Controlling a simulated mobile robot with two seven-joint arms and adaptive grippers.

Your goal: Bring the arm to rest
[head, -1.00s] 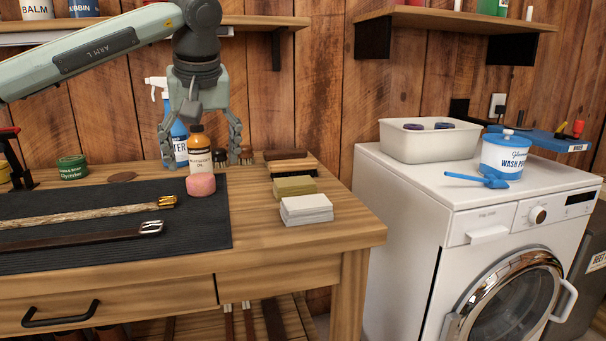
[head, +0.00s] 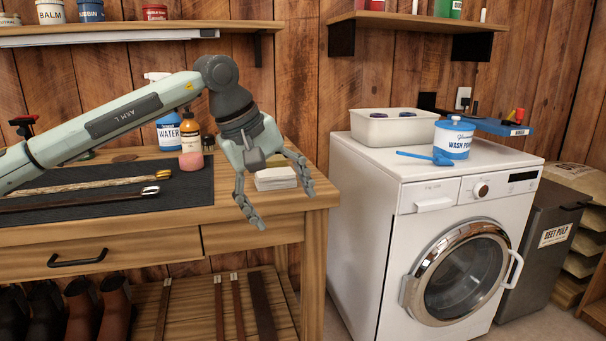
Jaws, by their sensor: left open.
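My left arm reaches in from the left across the workbench (head: 262,235) in the head view. My left gripper (head: 281,205) points down and to the right, with its fingers spread open and nothing between them. It hangs in front of the bench's right end, overlapping the white stack of cloths (head: 276,181) in the picture. The gripper and wrist hide part of the bench top behind them. My right gripper is not in view.
A white washing machine (head: 420,195) stands right of the bench, bearing a pale tub (head: 375,128) and a wash powder tub (head: 453,138). An amber bottle (head: 190,140), pink sponge (head: 191,161) and black mat (head: 190,192) are on the bench. A shelf (head: 150,28) is above.

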